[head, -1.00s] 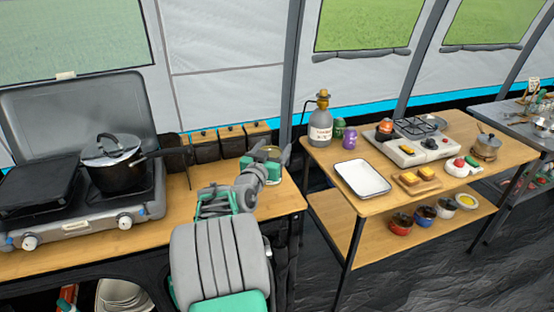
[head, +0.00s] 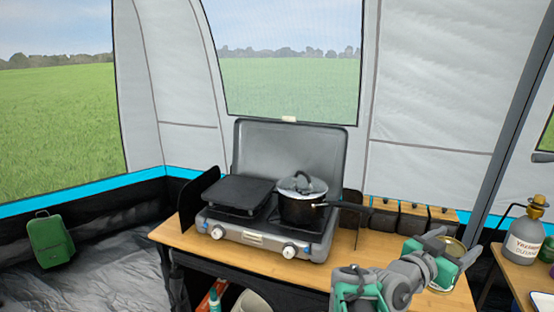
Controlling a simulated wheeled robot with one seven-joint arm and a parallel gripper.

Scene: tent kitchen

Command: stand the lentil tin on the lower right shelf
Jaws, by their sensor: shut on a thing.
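My gripper (head: 449,254) is at the right end of the wooden stove counter (head: 190,238), in the lower right of the head view. Its grey fingers are shut on a round tin (head: 451,243) with a pale metal rim. The gripper hides most of the tin, and no label can be read. I cannot tell whether the tin's base touches the counter. Under the counter is a dark space, partly in view, with a red item and a pale round thing (head: 257,302). No clear lower right shelf shows in this view.
A camping stove (head: 262,240) with a lidded black pot (head: 302,205) fills the counter's middle. Several dark, wooden-lidded boxes (head: 413,220) stand behind my gripper. A second table (head: 519,275) with a grey bottle (head: 524,240) is at the right edge.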

